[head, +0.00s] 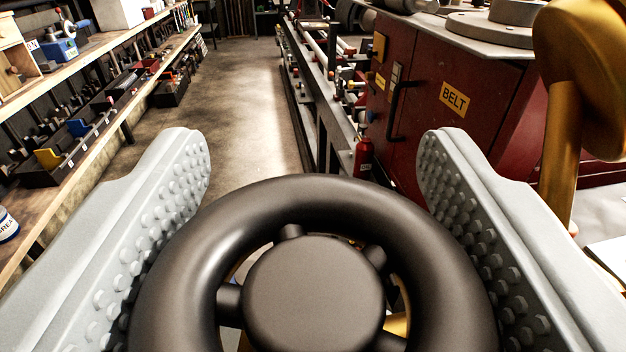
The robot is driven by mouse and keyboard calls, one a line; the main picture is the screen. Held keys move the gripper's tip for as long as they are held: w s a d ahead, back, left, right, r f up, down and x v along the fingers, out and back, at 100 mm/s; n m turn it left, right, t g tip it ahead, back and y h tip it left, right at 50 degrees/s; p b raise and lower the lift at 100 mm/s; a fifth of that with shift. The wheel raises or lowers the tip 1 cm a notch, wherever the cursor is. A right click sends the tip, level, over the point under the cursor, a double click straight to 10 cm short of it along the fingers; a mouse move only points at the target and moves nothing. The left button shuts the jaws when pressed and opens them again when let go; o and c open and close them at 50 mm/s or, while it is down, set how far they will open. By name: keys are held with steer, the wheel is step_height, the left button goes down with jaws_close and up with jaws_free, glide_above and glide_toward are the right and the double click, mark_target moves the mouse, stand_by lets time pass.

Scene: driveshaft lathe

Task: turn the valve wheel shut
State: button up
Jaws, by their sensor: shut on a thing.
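The valve wheel (305,195) is a thick dark ring with a round hub (313,293) and short spokes. It fills the lower middle of the head view, and its lower part is cut off by the frame. My gripper (312,165) has two grey studded fingers, one on each side of the wheel. The fingers are shut on the wheel's rim at left and right. Their tips reach past the rim. Some yellow metal shows through the gaps between the spokes.
A red cabinet marked BELT (455,98) stands at the right, with a red extinguisher (363,158) beside it. A golden part (580,60) rises at the far right. Shelves with bins (48,158) line the left. The floor (245,90) between is clear.

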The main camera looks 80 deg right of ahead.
steer(key=shift+s+m+g, duration=0.2)
steer(key=shift+m+g, duration=1.25)
steer(key=shift+g, duration=0.8)
steer(key=shift+s+m+g, duration=0.2)
steer(key=shift+m+g, duration=1.25)
steer(key=shift+g, duration=0.8)
steer(key=o, duration=1)
steer(key=v, duration=1.7)
steer(key=shift+w+a+r, duration=0.2)
